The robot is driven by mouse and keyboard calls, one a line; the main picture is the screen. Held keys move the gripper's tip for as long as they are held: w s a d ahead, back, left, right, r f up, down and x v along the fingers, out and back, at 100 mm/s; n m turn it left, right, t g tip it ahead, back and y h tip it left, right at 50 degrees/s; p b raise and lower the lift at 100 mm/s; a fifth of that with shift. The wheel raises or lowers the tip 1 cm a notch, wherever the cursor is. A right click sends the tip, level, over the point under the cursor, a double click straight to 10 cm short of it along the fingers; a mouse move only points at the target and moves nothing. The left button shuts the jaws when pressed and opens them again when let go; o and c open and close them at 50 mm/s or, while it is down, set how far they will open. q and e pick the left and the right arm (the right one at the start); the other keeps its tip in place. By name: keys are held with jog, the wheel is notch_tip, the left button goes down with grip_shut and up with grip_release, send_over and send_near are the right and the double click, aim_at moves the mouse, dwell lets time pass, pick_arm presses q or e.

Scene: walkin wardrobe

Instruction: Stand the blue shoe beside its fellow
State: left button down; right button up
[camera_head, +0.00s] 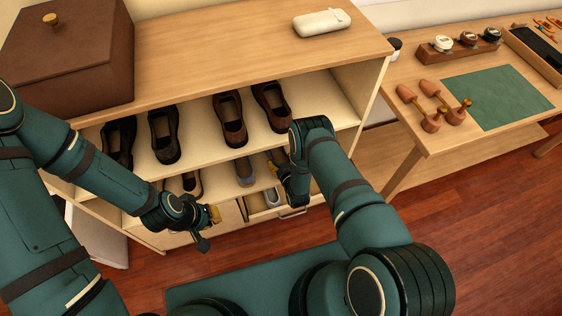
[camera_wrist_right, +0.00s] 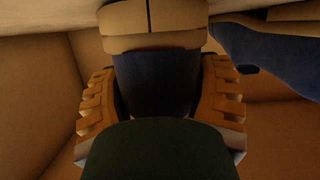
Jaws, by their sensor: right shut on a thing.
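My right gripper (camera_head: 273,170) reaches into the lower level of the shoe cabinet. In the right wrist view its two ribbed fingers (camera_wrist_right: 160,115) are shut on a dark blue shoe (camera_wrist_right: 155,80) from both sides; the dark green palm hides its near part. A second blue shoe (camera_wrist_right: 262,48) lies at the upper right of that view, a little apart from the held one. In the head view a grey-blue shoe (camera_head: 244,172) stands on the lower shelf left of my right gripper. My left gripper (camera_head: 213,214) hangs empty before the cabinet; its finger opening is unclear.
Dark and brown shoes (camera_head: 229,119) stand in a row on the upper shelf. A light shoe (camera_head: 272,197) shows low by a pulled-out drawer (camera_head: 293,213). Cabinet walls surround my right gripper closely. A brown box (camera_head: 70,60) sits on top; a table (camera_head: 430,150) stands right.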

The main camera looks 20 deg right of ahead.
jog(key=shift+f, duration=0.1)
jog(key=o, duration=1.3)
